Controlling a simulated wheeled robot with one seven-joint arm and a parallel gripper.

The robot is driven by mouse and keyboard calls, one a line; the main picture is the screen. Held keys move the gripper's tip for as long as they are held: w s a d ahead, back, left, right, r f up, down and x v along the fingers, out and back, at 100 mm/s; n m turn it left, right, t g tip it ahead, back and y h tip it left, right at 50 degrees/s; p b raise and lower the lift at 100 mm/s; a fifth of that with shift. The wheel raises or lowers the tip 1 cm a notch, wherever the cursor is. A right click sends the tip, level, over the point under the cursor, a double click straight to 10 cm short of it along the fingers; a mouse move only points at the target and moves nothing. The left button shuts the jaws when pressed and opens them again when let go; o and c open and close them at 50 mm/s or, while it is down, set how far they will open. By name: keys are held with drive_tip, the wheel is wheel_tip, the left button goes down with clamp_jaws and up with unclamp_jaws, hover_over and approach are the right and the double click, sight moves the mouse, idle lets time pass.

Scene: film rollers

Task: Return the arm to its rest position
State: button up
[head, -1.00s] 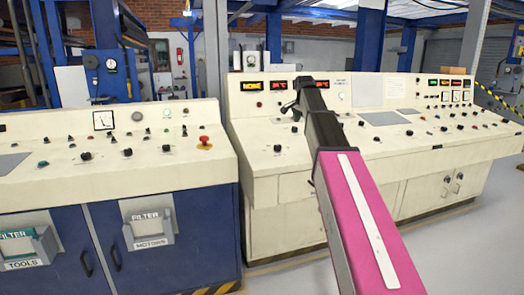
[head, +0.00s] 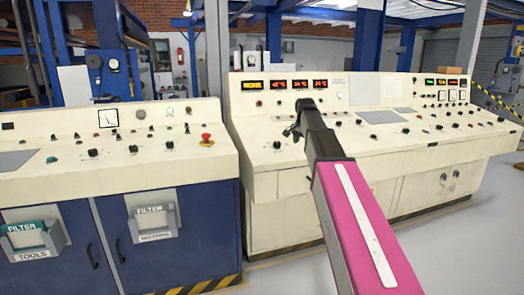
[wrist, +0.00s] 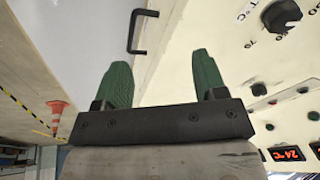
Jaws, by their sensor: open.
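My arm, with a pink and white link, reaches forward in the head view toward the cream control console (head: 285,210). My gripper (head: 297,118) shows small and dark at the arm's end, in front of the console's panel. In the wrist view my gripper (wrist: 165,80) has two green fingers spread apart with nothing between them. It is open and empty. The wrist view shows the console's pale surface close by, with a black handle (wrist: 142,32) beyond the fingers and a large black knob (wrist: 281,17) at the upper right.
A second console (head: 110,175) with a red button (head: 206,137) and blue cabinets stands at the left. Red displays (head: 292,84) line the console's back panel. Open floor (head: 470,250) lies at the right. An orange cone (wrist: 57,112) shows in the wrist view.

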drive_tip(key=s+f+n+g, duration=0.1)
drive_tip(key=s+f+n, duration=0.3)
drive_tip(key=s+f, duration=1.1)
drive_tip(key=s+f+n+g, duration=0.2)
drive_tip(key=s+f+n, duration=0.3)
drive_tip(key=s+f, duration=1)
wheel_tip(320, 180, down, 8)
drive_tip(key=shift+s+d+r+y, duration=0.25)
drive_tip(key=shift+s+d+y, duration=0.05)
drive_tip(key=shift+s, duration=0.1)
